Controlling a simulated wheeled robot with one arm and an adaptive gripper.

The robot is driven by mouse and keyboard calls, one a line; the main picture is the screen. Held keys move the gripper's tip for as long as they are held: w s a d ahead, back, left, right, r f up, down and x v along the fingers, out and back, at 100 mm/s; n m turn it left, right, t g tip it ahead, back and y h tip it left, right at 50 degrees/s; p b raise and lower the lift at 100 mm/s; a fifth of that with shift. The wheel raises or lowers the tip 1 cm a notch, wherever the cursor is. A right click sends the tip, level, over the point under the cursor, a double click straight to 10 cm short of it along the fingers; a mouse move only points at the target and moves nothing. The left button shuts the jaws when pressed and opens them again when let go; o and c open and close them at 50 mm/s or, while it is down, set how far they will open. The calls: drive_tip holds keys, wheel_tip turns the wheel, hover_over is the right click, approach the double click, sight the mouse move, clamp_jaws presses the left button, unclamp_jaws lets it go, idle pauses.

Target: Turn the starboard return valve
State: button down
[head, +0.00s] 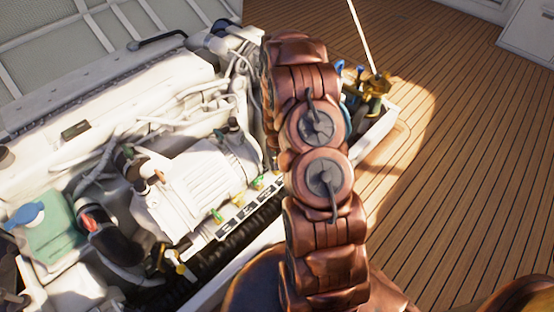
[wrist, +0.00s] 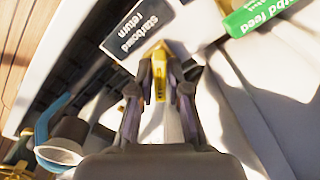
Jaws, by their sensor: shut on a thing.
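In the wrist view my gripper (wrist: 161,82) is shut on the yellow handle of the starboard return valve (wrist: 158,58). One finger is on each side of the handle, and its pointed end shows beyond them. A dark label reading "starboard return" (wrist: 140,27) lies just past the handle. In the head view my own copper-coloured arm hides the gripper and this valve.
A green tag (wrist: 258,14), its text partly cut off and ending in "feed", is at upper right in the wrist view. In the head view, small valves with green and yellow handles (head: 216,214) line the white engine (head: 195,185). Wooden deck (head: 470,150) lies clear at right.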

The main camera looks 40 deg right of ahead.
drive_tip(key=n+p, duration=0.2)
drive_tip(key=n, duration=0.2)
drive_tip(key=shift+r, duration=0.15)
drive_tip(key=shift+n+p, duration=0.9)
drive_tip(key=shift+n, duration=0.9)
drive_tip(key=c, duration=1.4)
unclamp_jaws()
wheel_tip(320, 180, up, 12)
